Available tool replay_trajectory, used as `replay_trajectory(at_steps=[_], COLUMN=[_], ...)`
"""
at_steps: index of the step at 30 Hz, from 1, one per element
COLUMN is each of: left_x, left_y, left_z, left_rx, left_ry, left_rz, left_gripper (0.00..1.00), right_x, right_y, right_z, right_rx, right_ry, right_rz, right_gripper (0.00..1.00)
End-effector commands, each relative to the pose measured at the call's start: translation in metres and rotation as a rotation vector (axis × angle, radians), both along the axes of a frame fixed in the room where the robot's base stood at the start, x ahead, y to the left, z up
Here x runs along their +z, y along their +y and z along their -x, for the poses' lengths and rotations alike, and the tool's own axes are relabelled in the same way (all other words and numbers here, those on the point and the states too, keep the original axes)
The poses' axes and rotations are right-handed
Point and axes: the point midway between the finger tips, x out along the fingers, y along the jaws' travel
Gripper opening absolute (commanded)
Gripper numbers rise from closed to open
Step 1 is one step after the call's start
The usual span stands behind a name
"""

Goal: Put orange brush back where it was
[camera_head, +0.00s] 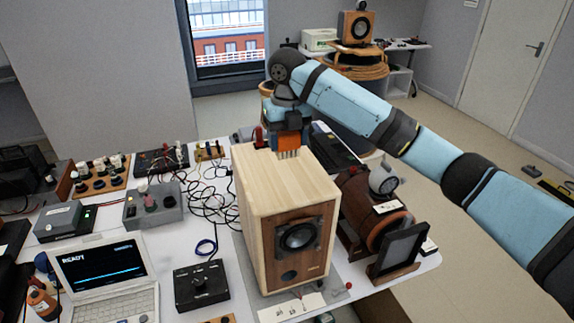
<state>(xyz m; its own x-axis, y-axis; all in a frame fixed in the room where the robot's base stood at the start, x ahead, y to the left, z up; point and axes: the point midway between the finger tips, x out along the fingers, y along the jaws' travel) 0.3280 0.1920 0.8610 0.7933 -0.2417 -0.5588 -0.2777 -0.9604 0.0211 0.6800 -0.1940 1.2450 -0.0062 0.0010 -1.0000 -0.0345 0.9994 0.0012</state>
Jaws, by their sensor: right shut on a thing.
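The orange brush (289,142) is in my right gripper (286,128), bristles pointing down. It is upright over the top of the wooden speaker (287,210), near the back edge. The bristle tips look close to the speaker's top; I cannot tell whether they touch it. My right arm comes in from the right and reaches over the speaker. The gripper's fingers are partly hidden behind the brush and the wrist. My left gripper is not in view.
An open laptop (104,266) and a black control box (200,287) stand left of the speaker. Tangled cables (212,190) lie behind them. A round wooden device (376,212) and a dark framed panel (400,250) stand close on the right. The table is crowded.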

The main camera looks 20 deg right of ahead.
Motion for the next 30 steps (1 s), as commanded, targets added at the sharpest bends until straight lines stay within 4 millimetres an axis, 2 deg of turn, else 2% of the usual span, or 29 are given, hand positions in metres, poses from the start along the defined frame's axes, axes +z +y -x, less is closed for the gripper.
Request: replay_trajectory(at_steps=[3, 11, 18, 27, 28, 30], left_x=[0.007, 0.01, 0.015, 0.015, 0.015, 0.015], left_y=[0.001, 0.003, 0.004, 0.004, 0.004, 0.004], left_z=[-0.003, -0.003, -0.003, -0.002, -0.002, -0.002], left_rx=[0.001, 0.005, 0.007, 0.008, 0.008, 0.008], left_ry=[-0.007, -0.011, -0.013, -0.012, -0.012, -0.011], left_rz=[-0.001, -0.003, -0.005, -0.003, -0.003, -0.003], left_gripper=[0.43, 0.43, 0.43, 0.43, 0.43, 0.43], right_x=[-0.021, -0.042, -0.075, -0.077, -0.078, -0.078], right_y=[0.0, 0.0, 0.0, 0.0, 0.0, 0.0], right_z=[0.001, 0.0, 0.0, 0.0, 0.0, 0.0], right_rx=[0.001, -0.001, -0.001, 0.0, 0.0, 0.0], right_ry=[0.001, 0.0, 0.001, -0.001, -0.001, -0.001], right_rz=[0.0, 0.001, 0.0, 0.0, 0.0, 0.0], right_gripper=[0.39, 0.39, 0.39, 0.39, 0.64, 0.8])
